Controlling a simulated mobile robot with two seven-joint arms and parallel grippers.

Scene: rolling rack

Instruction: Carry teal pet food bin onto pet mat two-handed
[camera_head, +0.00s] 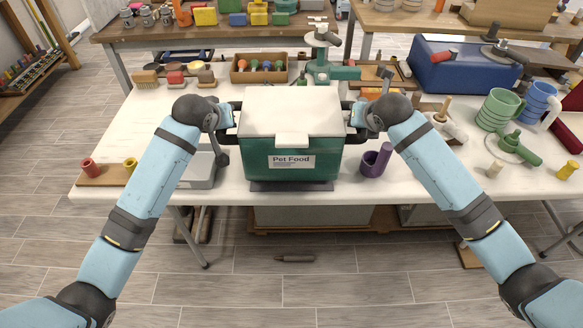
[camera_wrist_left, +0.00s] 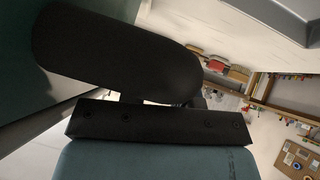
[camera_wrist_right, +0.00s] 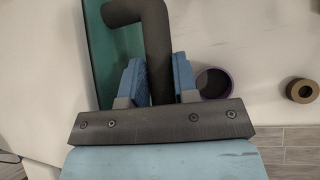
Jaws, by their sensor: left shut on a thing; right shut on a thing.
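The teal pet food bin (camera_head: 290,163) has a white lid and a "Pet Food" label on its front. It is upright at the front middle of the table. A dark grey mat (camera_head: 291,186) shows under its front edge; whether they touch is unclear. My left gripper (camera_head: 229,115) is shut on the bin's dark left handle, which fills much of the left wrist view (camera_wrist_left: 115,55). My right gripper (camera_head: 354,114) is shut on the right handle; its blue fingers sit either side of that handle in the right wrist view (camera_wrist_right: 150,35).
A purple cup (camera_head: 375,160) stands close right of the bin, and a grey tray (camera_head: 199,171) is close left. Green (camera_head: 498,108) and blue mugs are at the right.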

